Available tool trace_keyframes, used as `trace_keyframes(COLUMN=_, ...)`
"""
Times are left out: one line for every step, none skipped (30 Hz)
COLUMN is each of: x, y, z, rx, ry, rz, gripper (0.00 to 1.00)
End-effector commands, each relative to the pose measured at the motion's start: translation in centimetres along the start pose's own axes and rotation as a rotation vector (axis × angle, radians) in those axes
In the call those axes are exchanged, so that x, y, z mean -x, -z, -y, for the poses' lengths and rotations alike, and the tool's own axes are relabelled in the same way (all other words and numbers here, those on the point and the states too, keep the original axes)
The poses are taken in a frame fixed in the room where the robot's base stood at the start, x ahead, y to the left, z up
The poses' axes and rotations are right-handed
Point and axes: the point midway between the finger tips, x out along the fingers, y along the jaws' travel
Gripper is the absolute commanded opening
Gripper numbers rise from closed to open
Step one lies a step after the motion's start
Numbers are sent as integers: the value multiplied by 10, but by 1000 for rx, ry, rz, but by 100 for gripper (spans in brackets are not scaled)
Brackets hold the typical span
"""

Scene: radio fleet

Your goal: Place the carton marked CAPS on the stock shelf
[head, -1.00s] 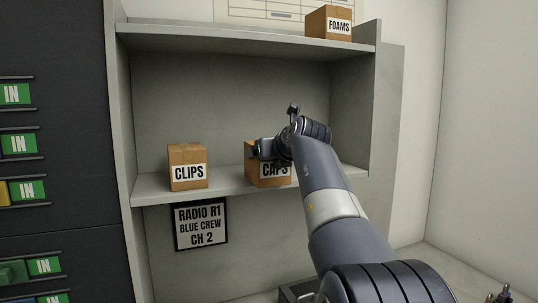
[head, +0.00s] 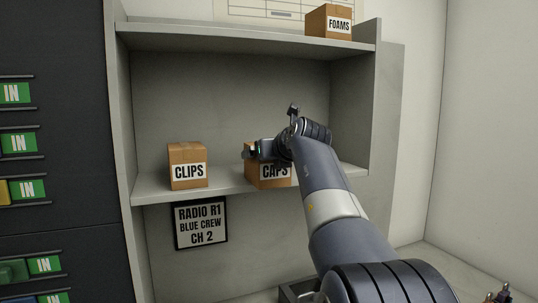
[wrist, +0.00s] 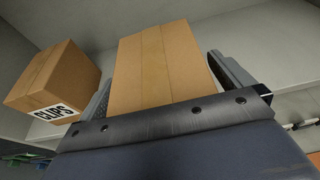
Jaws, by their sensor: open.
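The brown carton marked CAPS (head: 268,176) rests on the lower board of the stock shelf (head: 225,183), to the right of the carton marked CLIPS. My arm partly covers its top and right side in the head view. My gripper (head: 252,151) is at the top of the CAPS carton. In the wrist view the CAPS carton (wrist: 160,70) sits between the two open fingers of my gripper (wrist: 160,82), one on each side. I cannot tell whether the fingers touch it.
The CLIPS carton (head: 188,167) stands to the left on the same board; it also shows in the wrist view (wrist: 58,82). A RADIO R1 sign (head: 201,225) hangs below. A dark rack (head: 60,120) is at the left.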

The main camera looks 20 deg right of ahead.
Motion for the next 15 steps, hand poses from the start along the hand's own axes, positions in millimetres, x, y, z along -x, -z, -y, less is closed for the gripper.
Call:
trace_keyframes(x=5, y=0, z=0, rx=0, ry=1, rz=2, gripper=100)
trace_keyframes(x=9, y=0, z=0, rx=0, ry=1, rz=2, gripper=100)
trace_keyframes(x=15, y=1, z=0, rx=0, ry=1, rz=3, gripper=100)
trace_keyframes(x=20, y=1, z=0, rx=0, ry=1, rz=4, gripper=100)
trace_keyframes(x=26, y=1, z=0, rx=1, ry=1, rz=3, gripper=100)
trace_keyframes(x=34, y=1, z=0, rx=1, ry=2, rz=4, gripper=100)
trace_keyframes(x=41, y=1, z=1, rx=1, ry=3, rz=5, gripper=100)
trace_keyframes(x=48, y=1, z=1, rx=2, ry=3, rz=4, gripper=100)
trace_keyframes(x=57, y=2, z=1, rx=2, ry=3, rz=3, gripper=100)
trace_keyframes(x=64, y=2, z=0, rx=2, ry=3, rz=4, gripper=100)
trace_keyframes(x=70, y=1, z=1, rx=1, ry=3, rz=4, gripper=100)
trace_keyframes(x=79, y=1, z=1, rx=1, ry=3, rz=4, gripper=100)
trace_keyframes(x=84, y=1, z=1, rx=1, ry=2, rz=4, gripper=100)
trace_keyframes(x=90, y=1, z=0, rx=1, ry=2, rz=2, gripper=100)
trace_keyframes(x=97, y=1, z=1, rx=1, ry=2, rz=3, gripper=100)
